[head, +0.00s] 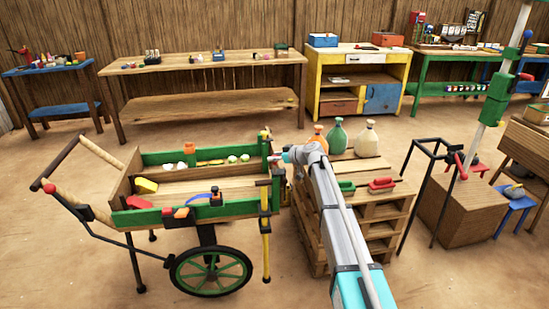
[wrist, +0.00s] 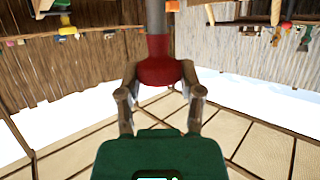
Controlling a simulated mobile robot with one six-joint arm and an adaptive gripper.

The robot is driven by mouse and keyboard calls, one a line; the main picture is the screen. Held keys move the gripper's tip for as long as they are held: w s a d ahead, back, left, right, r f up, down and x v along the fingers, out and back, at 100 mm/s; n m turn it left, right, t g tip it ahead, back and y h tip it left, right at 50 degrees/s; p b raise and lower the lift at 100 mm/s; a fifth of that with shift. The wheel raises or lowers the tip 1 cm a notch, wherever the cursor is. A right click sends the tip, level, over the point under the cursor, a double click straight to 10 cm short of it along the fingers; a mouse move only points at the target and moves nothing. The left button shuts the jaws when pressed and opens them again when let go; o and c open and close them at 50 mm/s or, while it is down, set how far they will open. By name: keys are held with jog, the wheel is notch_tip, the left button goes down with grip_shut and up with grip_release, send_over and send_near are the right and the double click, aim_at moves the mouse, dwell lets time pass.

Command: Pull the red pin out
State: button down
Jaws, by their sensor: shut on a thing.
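The red pin (wrist: 163,70) has a thick red head and a grey shaft that runs up out of the top of the wrist view. My gripper (wrist: 161,88) has its two fingers closed on either side of the red head. In the head view my gripper (head: 283,157) is at the back right corner of the green-sided cart (head: 200,216). The pin is too small to make out clearly there. The far end of its shaft is out of the wrist view, so I cannot tell whether it sits in a hole.
A black frame (head: 425,150) and a wooden box (head: 465,210) are farther right. Workbenches line the back wall. Open floor lies between them and the cart.

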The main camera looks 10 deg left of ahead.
jog(key=shift+c, duration=1.2)
grip_release()
jog(key=shift+r, duration=0.1)
jog(key=shift+r, duration=0.1)
